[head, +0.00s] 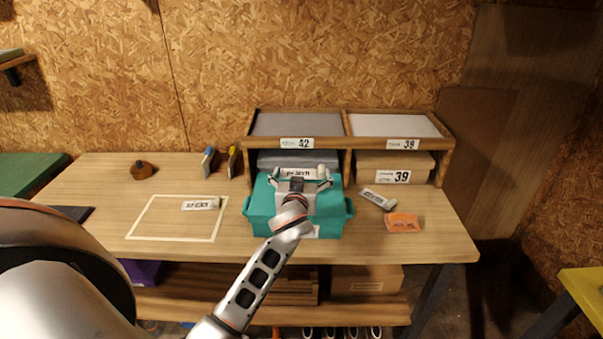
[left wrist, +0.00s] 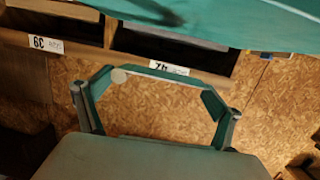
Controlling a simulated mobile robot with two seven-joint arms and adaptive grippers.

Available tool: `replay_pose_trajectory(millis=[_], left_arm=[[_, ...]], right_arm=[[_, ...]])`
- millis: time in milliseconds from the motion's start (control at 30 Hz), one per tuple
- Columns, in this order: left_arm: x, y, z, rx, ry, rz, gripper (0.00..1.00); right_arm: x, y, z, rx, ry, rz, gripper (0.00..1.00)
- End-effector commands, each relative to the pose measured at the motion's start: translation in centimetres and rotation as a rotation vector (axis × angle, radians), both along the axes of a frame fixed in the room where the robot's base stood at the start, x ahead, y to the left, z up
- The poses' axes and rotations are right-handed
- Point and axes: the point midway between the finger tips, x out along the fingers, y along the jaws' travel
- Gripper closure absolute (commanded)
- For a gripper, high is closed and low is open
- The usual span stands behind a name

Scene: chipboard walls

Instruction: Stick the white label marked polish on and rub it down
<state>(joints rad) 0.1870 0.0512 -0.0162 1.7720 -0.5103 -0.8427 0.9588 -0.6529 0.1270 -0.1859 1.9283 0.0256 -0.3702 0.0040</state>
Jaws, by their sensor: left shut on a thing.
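My left gripper (head: 298,178) is above the top of a teal box (head: 265,222) at the middle of the bench. It is shut on a white label (head: 300,172) with dark lettering, too small to read surely, held crosswise between the fingers. In the left wrist view the gripper (left wrist: 160,85) spans a thin strip seen nearly edge-on, with a small pale round thing at one end. A second white label (head: 202,205) lies inside a pale outlined rectangle. A third (head: 378,199) lies tilted right of the box. My right gripper is not in view.
A wooden shelf unit (head: 347,150) with grey and brown boxes, numbered 42 and 39, stands close behind the teal box. An orange item (head: 403,222) lies at right. A brown knobbed tool (head: 142,170) and two upright tools (head: 210,160) stand at back left. The outlined rectangle (head: 160,233) is mostly bare.

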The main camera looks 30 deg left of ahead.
Motion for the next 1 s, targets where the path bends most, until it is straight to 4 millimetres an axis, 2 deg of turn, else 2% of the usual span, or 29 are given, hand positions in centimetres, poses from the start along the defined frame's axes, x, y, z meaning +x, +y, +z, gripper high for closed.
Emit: replay_pose_trajectory(millis=[233,500,700,1000], left_arm=[[0.0,0.0,-3.0,0.002,0.002,0.000,0.15],[0.0,0.1,-5.0,0.002,0.002,0.000,0.15],[0.0,0.0,-5.4,0.000,0.001,-0.001,0.15],[0.0,0.0,-5.4,0.001,0.000,-0.001,0.15]], right_arm=[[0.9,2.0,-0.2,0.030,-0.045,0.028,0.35],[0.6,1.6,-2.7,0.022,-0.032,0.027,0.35],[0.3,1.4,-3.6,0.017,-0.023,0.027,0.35],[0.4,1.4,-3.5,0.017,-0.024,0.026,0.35]])
